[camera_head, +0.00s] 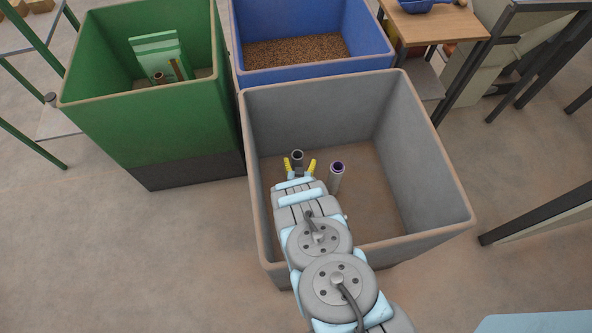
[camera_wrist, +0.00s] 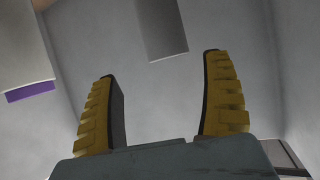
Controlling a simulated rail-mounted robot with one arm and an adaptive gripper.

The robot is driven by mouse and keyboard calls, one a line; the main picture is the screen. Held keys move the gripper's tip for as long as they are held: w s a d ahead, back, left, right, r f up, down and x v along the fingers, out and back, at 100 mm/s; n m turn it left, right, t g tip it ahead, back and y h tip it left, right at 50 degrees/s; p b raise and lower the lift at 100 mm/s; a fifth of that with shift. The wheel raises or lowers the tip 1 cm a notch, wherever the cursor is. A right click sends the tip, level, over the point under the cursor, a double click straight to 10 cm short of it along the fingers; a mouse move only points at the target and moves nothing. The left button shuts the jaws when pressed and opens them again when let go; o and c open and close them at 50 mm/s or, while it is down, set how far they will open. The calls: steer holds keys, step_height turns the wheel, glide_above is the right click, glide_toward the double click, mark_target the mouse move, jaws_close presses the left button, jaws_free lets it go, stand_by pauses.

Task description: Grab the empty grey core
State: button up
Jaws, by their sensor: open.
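A grey core (camera_head: 297,156) with a dark open end stands inside the grey bin (camera_head: 353,88). In the head view it shows between the yellow fingers of my gripper (camera_head: 300,165). A second grey tube (camera_head: 336,180) with a purple inner rim stands to its right. In the wrist view, my gripper (camera_wrist: 160,65) is open with nothing between its pads. The plain core (camera_wrist: 161,28) shows ahead of the gap, at the top middle, apart from both fingers. The purple-rimmed tube (camera_wrist: 22,45) is at upper left. The lower ends of both are hard to see.
The grey bin's high walls surround my gripper. A green bin (camera_head: 150,130) with green packs (camera_head: 157,52) and brown pieces stands at left. A blue bin (camera_head: 315,77) of brown granules (camera_head: 295,50) stands behind. A wooden-topped table (camera_head: 437,24) is at upper right.

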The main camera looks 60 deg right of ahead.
mark_target(297, 162)
steer(key=shift+a+f+n+y, duration=0.35)
steer(key=shift+a+f, duration=0.3)
steer(key=shift+a, duration=0.3)
steer(key=shift+f, duration=0.2)
steer(key=shift+b+x, duration=0.65)
steer(key=shift+x, duration=0.35)
steer(key=shift+w+d+f, duration=0.2)
steer(key=shift+d+f, duration=0.15)
steer(key=shift+d, duration=0.05)
steer(key=shift+b+x, duration=1.15)
steer(key=shift+x, duration=0.85)
steer(key=shift+r, duration=0.1)
steer(key=c, duration=1.2)
